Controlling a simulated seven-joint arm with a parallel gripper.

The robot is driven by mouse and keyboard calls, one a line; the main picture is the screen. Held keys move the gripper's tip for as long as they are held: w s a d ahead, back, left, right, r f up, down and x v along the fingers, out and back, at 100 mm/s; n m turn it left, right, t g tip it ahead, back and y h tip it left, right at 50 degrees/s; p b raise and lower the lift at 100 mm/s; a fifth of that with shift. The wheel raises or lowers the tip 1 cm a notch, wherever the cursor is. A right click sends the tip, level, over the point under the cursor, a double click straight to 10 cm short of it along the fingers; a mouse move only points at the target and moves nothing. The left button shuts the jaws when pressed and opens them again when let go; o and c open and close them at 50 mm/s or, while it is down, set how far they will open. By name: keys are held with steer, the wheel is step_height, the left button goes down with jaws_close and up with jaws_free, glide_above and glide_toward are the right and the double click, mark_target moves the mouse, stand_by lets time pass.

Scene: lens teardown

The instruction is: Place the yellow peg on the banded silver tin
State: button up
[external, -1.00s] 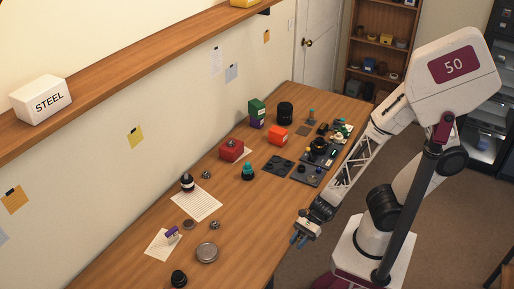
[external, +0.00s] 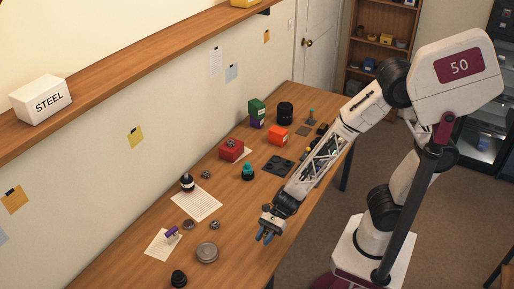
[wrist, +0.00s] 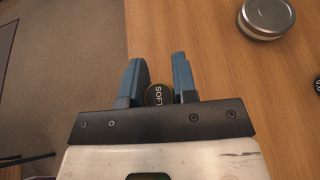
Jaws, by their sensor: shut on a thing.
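My gripper (external: 265,236) is above the table's front edge in the external view. A wide silver tin (external: 207,254) with a rimmed lid stands on the table, left of my gripper. It also shows at the top right of the wrist view (wrist: 267,14), apart from the fingers.
A black round piece (external: 179,278) stands in front of the tin. A purple-topped piece (external: 172,231) stands on paper behind and left of it. Small metal parts (external: 214,225) lie behind it. Wood between my gripper and the tin is clear.

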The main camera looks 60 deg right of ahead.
steer(key=w+a+g, duration=0.1)
steer(key=w+a, duration=0.2)
steer(key=w, duration=0.4)
steer(key=shift+r+n, duration=0.35)
steer(key=shift+n, duration=0.05)
steer(key=shift+w, duration=0.1)
glide_above(205, 253)
steer(key=shift+s+d+f, duration=0.1)
steer(key=shift+s+f, duration=0.25)
steer(key=shift+f, duration=0.35)
steer(key=shift+w+a, duration=0.3)
steer(key=shift+w, duration=0.05)
steer(key=shift+f, duration=1.8)
steer(key=shift+f, duration=0.15)
steer(key=o, duration=0.9)
